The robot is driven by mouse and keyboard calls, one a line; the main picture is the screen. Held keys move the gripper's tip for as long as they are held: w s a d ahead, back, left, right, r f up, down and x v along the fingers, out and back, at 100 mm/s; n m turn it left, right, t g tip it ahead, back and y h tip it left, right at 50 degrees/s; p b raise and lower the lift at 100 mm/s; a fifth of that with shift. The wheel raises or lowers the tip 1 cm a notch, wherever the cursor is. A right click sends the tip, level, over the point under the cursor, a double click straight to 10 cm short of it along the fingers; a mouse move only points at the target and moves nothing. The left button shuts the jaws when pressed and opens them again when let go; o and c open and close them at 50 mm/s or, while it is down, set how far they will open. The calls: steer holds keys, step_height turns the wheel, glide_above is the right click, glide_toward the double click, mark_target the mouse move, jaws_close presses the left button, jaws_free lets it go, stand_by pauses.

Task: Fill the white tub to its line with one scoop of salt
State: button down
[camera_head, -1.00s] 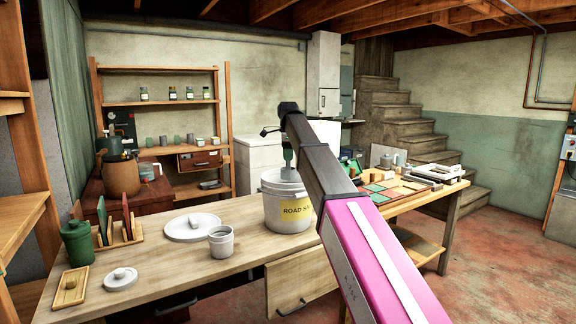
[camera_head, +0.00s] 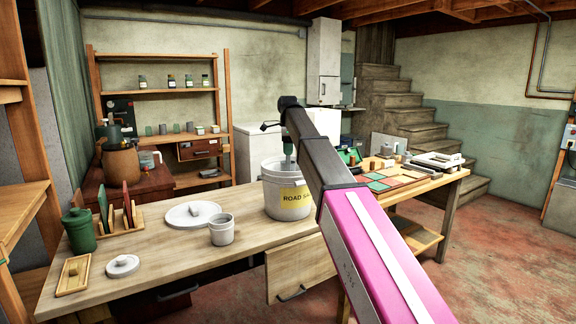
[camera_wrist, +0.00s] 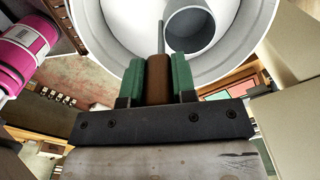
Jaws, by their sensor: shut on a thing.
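The white bucket labelled road salt (camera_head: 288,198) stands on the wooden table. My gripper (camera_wrist: 158,75) is shut on the brown handle of the scoop (camera_wrist: 190,27), whose thin rod leads toward a round grey cup. The cup shows over the bucket's mouth in the wrist view; whether it touches or holds salt I cannot tell. In the head view my gripper (camera_head: 289,150) points down into the bucket, and the scoop is hidden by the bucket wall. A small whitish tub (camera_head: 221,231) stands on the table left of the bucket; its inside and line are not discernible.
A round white lid (camera_head: 180,216) lies left of the bucket. A small lid (camera_head: 122,266), a wooden tray (camera_head: 72,275), a green jar (camera_head: 78,232) and a rack (camera_head: 120,228) stand at the table's left end. The table front is mostly bare.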

mark_target(288, 165)
steer(key=shift+f, duration=1.15)
steer(key=shift+f, duration=1.2)
steer(key=shift+f, duration=0.15)
steer(key=shift+f, duration=1.1)
steer(key=shift+f, duration=1.25)
steer(key=shift+r, duration=9.75)
